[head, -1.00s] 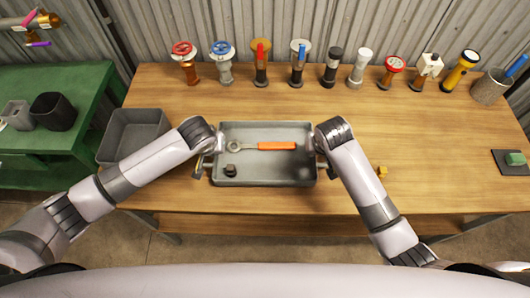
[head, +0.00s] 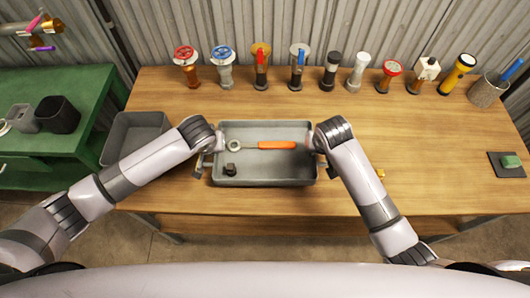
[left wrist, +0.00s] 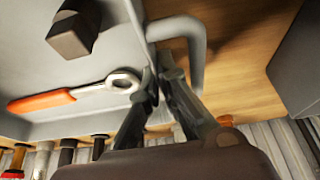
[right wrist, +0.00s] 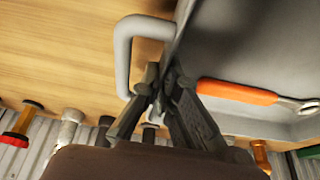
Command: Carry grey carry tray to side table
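The grey carry tray (head: 265,181) is level in front of me, over the front of the wooden bench. An orange-handled ring spanner (head: 275,145) and a small dark block (head: 231,170) lie in it. My left gripper (head: 212,150) is closed at the tray's left side, by its loop handle (left wrist: 197,55). My right gripper (head: 318,148) is closed at the right side, by the other loop handle (right wrist: 124,55). The fingertips meet at the handle ends against the tray wall. The green side table (head: 92,92) stands at the left. The gap under the tray is hidden.
A grey bin (head: 135,125) sits on the bench's left end, close to my left arm. A yellow block (head: 381,174) is partly behind my right arm. Several valves and torches line the back. The bench's right middle is clear.

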